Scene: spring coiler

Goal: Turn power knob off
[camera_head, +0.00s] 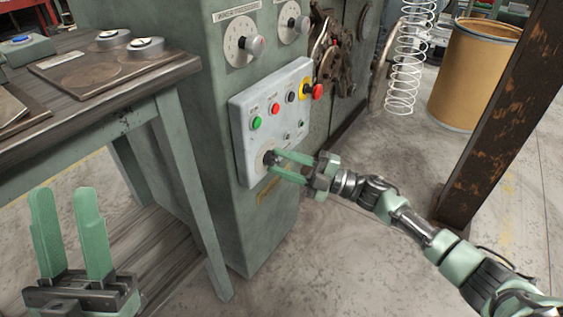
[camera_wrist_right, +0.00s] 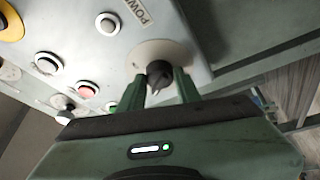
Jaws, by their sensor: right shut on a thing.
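The black power knob (camera_wrist_right: 159,74) sits on a pale round plate at the lower left corner of the grey control panel (camera_head: 244,112). The label beside it in the right wrist view begins "POW". My right gripper (camera_head: 272,163) is at the knob, and its two green fingers (camera_wrist_right: 158,92) stand on either side of it, shut on it. In the head view the fingers partly hide the knob. My left gripper (camera_head: 70,232) is at the lower left, pointing up, with its two green fingers apart and nothing between them.
The panel also carries a green button (camera_head: 256,122), a red button (camera_head: 276,108) and a red emergency stop (camera_head: 317,91). Two dials are above. A wooden workbench (camera_head: 110,85) stands left. A wire coil (camera_head: 405,70), a drum (camera_head: 470,75) and a rusty post (camera_head: 497,115) are right.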

